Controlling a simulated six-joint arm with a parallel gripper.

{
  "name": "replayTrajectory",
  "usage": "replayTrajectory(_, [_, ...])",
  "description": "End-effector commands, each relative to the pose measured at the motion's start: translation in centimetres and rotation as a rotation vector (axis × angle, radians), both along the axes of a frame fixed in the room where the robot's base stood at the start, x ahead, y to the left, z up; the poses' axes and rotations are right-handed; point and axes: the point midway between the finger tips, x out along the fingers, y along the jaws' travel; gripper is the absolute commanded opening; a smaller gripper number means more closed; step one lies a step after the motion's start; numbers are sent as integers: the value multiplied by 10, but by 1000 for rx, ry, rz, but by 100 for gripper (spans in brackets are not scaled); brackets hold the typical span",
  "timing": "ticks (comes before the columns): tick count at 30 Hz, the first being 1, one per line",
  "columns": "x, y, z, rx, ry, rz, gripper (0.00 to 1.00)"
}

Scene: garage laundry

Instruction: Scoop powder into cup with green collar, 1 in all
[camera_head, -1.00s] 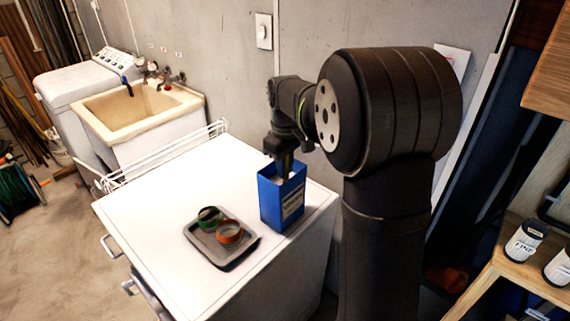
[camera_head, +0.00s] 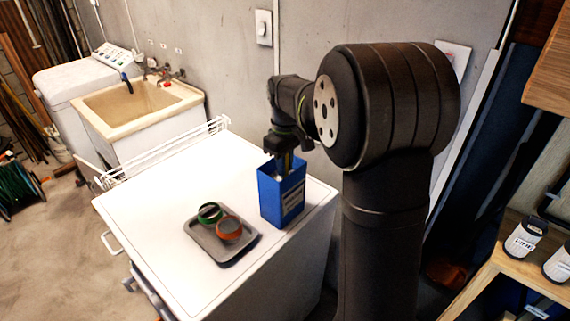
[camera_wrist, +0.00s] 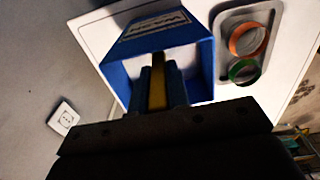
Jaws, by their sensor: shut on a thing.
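A blue open-topped box (camera_head: 283,201) with a pale label stands upright on the white top; white powder (camera_wrist: 190,62) shows inside it in the wrist view. My gripper (camera_head: 283,160) is above and partly at the mouth of the box, pointing down. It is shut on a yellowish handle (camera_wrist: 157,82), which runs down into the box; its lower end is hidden. The cup with the green collar (camera_head: 209,212) stands on a grey tray (camera_head: 237,259), left of the box. It also shows in the wrist view (camera_wrist: 243,71). A cup with an orange collar (camera_head: 229,229) stands beside it.
The white machine top (camera_head: 175,215) is clear to the left of the tray. A white wire rack (camera_head: 165,155) runs along its back left edge, with a sink (camera_head: 135,108) beyond. The grey wall (camera_head: 225,60) is close behind the box.

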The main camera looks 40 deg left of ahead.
Motion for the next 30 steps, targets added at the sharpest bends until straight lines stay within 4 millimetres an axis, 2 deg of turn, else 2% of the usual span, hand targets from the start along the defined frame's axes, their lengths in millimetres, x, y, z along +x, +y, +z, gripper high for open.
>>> replayTrajectory(5, [0,0,12,2,-1,0,0])
replayTrajectory(30, [0,1,97,2,-2,0,0])
